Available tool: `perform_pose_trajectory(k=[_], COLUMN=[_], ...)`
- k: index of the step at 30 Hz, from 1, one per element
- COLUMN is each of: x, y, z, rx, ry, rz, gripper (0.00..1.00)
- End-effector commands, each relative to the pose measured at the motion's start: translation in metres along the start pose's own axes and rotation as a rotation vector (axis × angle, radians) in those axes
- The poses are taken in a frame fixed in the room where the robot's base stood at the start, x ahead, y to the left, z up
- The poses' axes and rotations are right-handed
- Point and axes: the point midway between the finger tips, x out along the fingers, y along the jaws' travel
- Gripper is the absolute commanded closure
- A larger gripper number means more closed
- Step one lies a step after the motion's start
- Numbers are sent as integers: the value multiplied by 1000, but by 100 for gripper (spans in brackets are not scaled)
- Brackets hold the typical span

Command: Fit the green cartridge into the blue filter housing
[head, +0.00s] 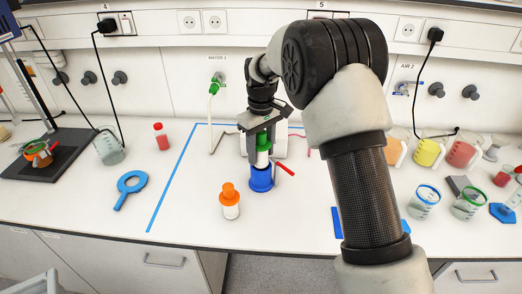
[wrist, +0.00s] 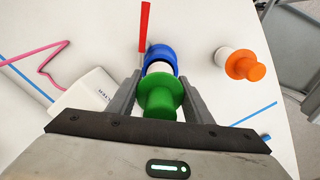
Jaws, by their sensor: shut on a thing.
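My gripper (head: 263,136) is shut on the green cartridge (head: 264,143), which has a green top and a white body. The cartridge is upright, directly above the blue filter housing (head: 261,180), on the bench. Its white lower part meets the housing's mouth; I cannot tell how deep it sits. In the wrist view my gripper's fingers (wrist: 160,84) flank the green cartridge (wrist: 160,97), with the blue filter housing (wrist: 161,56) beyond it, mostly hidden. A red handle (head: 285,168) sticks out beside the housing.
A white bottle with an orange top (head: 229,200) stands in front of the housing, to the left. A white box (head: 297,146) is behind. A blue ring-shaped tool (head: 130,187) lies left, beakers (head: 424,200) stand right. Bench between ring tool and bottle is clear.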

Motion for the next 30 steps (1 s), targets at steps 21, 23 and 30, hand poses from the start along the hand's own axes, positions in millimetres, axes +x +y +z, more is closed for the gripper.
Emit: perform_pose_trajectory(k=[21,23,30], x=[8,6,0], y=[0,0,0], z=[1,1,1], rx=[0,1,1], ry=[-3,-3,-2], rz=[-2,-2,-1], gripper=[79,79,79])
